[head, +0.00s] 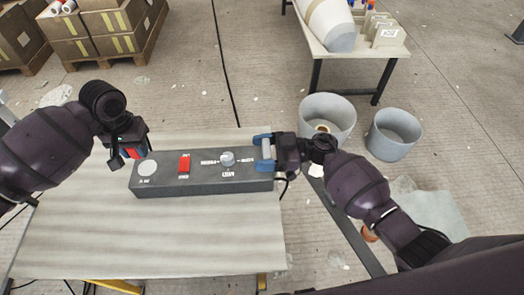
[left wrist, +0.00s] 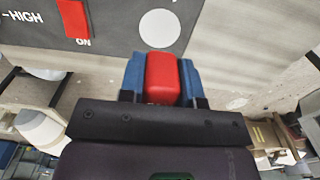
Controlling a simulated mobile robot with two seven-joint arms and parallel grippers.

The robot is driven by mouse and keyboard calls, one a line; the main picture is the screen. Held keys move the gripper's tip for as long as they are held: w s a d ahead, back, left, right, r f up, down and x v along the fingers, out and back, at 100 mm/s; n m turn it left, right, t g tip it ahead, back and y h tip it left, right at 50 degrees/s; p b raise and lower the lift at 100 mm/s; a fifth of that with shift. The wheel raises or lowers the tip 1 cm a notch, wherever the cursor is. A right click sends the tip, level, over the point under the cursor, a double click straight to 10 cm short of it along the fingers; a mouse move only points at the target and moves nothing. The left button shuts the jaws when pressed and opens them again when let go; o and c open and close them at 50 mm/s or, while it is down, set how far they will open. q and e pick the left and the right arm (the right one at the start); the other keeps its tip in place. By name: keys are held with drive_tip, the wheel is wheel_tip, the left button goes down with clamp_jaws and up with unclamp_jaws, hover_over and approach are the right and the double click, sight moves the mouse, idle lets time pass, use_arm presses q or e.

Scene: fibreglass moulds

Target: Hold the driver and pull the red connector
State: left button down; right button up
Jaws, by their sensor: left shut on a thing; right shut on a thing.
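The driver (head: 205,176) is a long dark grey box lying on the table, with a pale round disc, a red switch and a grey knob on top. The red connector (head: 134,153) is at the driver's left end, and shows clearly in the left wrist view (left wrist: 162,78). My left gripper (head: 130,152) is shut on it, one blue finger on each side. I cannot tell whether the connector touches the driver. My right gripper (head: 264,150) is shut at the driver's right end, its blue fingers about a pale grey part there.
The table (head: 150,240) is bare in front of the driver. Two grey buckets, one (head: 328,115) nearer and one (head: 393,134) further right, stand on the floor. A second table (head: 350,46) and stacked cartons (head: 108,25) are behind.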

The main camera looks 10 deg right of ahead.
use_arm(q)
drive_tip(key=shift+r, duration=0.2)
drive_tip(key=shift+r, duration=2.35)
use_arm(e)
drive_tip(key=o, duration=1.6)
drive_tip(key=shift+d, duration=0.15)
drive_tip(key=d, duration=0.7)
drive_tip(key=s+d, duration=0.1)
drive_tip(key=d, duration=0.3)
drive_tip(key=shift+d, duration=0.35)
